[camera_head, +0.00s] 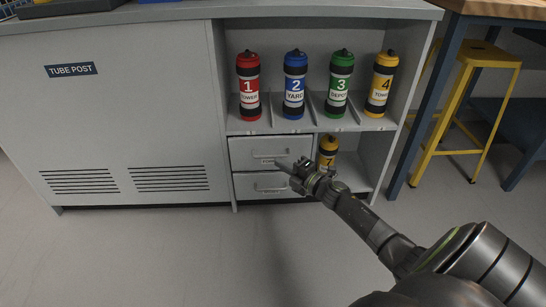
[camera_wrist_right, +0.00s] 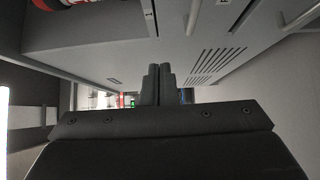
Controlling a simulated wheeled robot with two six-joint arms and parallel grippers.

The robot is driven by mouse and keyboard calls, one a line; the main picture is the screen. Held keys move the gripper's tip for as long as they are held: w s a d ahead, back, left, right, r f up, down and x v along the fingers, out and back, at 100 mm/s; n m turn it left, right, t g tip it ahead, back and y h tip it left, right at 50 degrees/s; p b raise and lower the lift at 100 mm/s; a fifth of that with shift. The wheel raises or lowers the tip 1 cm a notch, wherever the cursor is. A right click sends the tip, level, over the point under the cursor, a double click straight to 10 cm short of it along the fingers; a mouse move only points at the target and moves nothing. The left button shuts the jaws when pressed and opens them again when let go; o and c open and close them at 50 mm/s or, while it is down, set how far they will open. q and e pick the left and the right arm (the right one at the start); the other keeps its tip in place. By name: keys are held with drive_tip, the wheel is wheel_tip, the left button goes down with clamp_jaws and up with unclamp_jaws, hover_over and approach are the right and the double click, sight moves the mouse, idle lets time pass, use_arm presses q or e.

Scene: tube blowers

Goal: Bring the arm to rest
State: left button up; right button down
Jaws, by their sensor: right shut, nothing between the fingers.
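My right arm comes in from the lower right of the head view. My right gripper (camera_head: 287,167) is in front of the two drawers, near the upper drawer (camera_head: 255,150). Its fingers are shut and empty. In the right wrist view the two fingers (camera_wrist_right: 158,84) are together, with nothing between them. I cannot tell whether the fingertips touch the drawer front. My left gripper is not in view.
Red (camera_head: 248,86), blue (camera_head: 295,85), green (camera_head: 340,84) and yellow (camera_head: 381,84) canisters stand on the shelf. Another yellow canister (camera_head: 327,152) stands below, partly behind my gripper. A yellow stool (camera_head: 466,85) is at right. The floor (camera_head: 140,255) at left is clear.

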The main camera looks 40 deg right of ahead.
drive_tip(key=shift+s+d, duration=0.1)
drive_tip(key=shift+s, duration=0.25)
